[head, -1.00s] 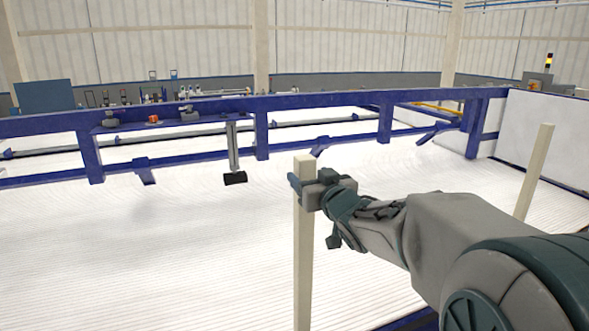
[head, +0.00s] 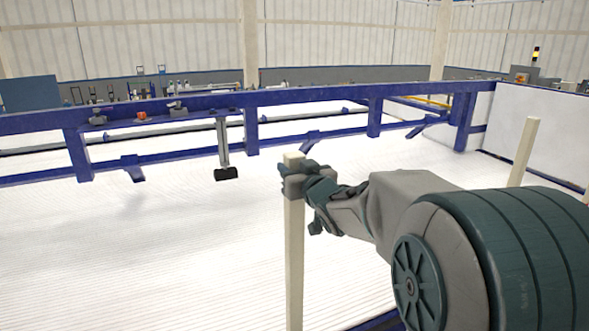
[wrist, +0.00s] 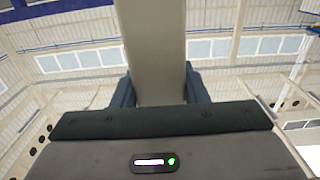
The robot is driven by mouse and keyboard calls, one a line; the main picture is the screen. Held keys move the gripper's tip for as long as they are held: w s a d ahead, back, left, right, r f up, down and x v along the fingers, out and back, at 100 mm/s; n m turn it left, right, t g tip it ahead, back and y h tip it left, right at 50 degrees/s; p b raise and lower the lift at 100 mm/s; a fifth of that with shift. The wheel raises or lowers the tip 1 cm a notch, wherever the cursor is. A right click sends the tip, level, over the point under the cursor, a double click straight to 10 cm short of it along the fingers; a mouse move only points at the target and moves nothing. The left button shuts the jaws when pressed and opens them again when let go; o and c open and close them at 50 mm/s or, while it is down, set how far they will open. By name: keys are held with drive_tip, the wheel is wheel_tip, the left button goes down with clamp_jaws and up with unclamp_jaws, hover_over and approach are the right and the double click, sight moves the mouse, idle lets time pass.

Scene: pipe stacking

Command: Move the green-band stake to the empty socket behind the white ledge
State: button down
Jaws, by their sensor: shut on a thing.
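A pale cream stake (head: 294,245) stands upright in the head view, its lower end cut off by the picture's bottom edge. My gripper (head: 293,182) is shut on it just below its top. In the wrist view the stake (wrist: 152,45) runs up between the two fingers of my gripper (wrist: 157,88). No green band shows on the visible part of the stake. A white panel (head: 545,135) stands at the right; I cannot tell if it is the ledge. No empty socket can be made out.
Another pale post (head: 523,152) stands at the right before the panel. A long blue frame (head: 330,93) crosses behind, with a black-footed grey post (head: 224,150) hanging from it. The ribbed white surface (head: 130,250) at left is bare.

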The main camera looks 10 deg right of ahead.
drive_tip(key=shift+r+p, duration=3.3)
drive_tip(key=shift+r, duration=1.25)
wheel_tip(320, 180, up, 12)
